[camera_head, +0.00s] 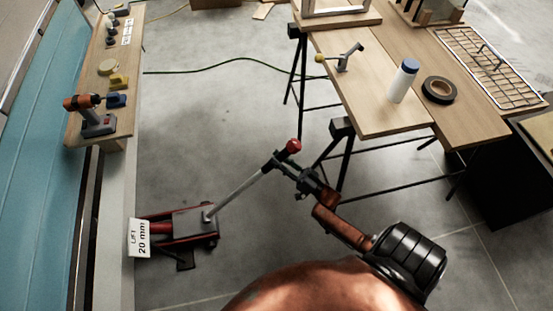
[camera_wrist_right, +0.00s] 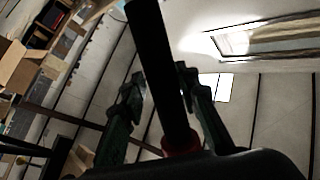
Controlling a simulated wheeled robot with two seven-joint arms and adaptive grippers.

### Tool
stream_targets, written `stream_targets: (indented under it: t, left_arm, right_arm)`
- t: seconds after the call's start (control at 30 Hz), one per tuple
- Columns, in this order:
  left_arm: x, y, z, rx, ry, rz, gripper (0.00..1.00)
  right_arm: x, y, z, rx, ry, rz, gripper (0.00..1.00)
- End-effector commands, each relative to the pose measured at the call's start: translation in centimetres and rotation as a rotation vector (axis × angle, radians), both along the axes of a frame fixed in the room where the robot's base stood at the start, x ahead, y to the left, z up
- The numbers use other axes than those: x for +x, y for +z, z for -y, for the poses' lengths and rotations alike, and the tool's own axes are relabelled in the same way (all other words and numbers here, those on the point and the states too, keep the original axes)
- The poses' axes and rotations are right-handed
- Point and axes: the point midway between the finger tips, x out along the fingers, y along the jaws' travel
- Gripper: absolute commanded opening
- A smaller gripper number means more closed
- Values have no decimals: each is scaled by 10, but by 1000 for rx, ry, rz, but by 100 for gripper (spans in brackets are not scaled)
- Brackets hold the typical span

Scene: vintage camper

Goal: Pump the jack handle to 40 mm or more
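The red jack (camera_head: 190,224) stands on the grey floor at the left of the head view. Its grey handle (camera_head: 236,194) slants up to the right and ends in a black grip with a red knob (camera_head: 293,146). My right gripper (camera_head: 277,162) is at the upper end of the handle, just below the knob. In the right wrist view the black grip (camera_wrist_right: 158,65) passes between both fingers, which appear to press on its sides. My left gripper is not in view.
A trestle table (camera_head: 375,115) with a bottle (camera_head: 403,82) and a tape roll (camera_head: 439,90) stands at upper right. A wooden shelf (camera_head: 118,62) with a drill (camera_head: 93,117) runs along the left. Open floor lies between them.

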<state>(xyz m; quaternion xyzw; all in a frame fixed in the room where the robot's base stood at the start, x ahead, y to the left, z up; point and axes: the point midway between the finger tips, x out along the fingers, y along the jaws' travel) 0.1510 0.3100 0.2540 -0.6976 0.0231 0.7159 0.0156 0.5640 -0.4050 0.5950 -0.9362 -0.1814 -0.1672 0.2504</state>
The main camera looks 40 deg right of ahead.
Motion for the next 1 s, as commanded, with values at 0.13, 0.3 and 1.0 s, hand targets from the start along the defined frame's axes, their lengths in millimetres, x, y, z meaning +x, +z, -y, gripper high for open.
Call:
stream_targets:
  t: [0.13, 0.3, 1.0]
  left_arm:
    - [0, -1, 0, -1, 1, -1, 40]
    - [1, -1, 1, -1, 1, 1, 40]
    - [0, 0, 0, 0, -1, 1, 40]
  right_arm:
    - [-2, -6, 3, 0, -7, -13, 36]
    - [1, -4, 0, -1, -1, -9, 41]
    - [-73, -37, 22, -3, -2, -9, 41]
